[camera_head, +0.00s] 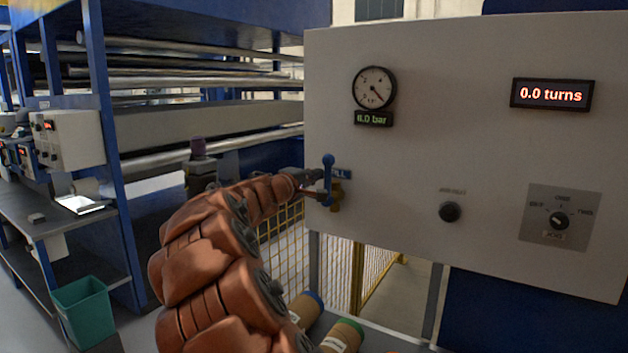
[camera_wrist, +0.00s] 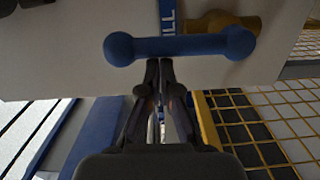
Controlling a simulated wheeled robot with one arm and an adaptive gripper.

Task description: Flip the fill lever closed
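The fill lever (camera_head: 328,174) is a blue bar with ball ends on a brass valve (camera_head: 336,196), at the lower left of the grey panel. It stands upright in the head view. In the wrist view the lever (camera_wrist: 180,45) lies across the upper middle, with the brass fitting (camera_wrist: 228,22) behind its right end. My gripper (camera_head: 312,180) is at the lever's left side. In the wrist view my gripper (camera_wrist: 159,66) has its fingertips close together at the lever's edge. I cannot tell whether they touch it. Nothing shows between them.
The panel (camera_head: 420,150) carries a pressure gauge (camera_head: 374,88), a "0.0 turns" display (camera_head: 551,94), a black knob (camera_head: 449,212) and a selector switch (camera_head: 559,220). A yellow mesh fence (camera_head: 375,275) stands below. Rollers (camera_head: 190,83) and a teal bin (camera_head: 84,311) are at the left.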

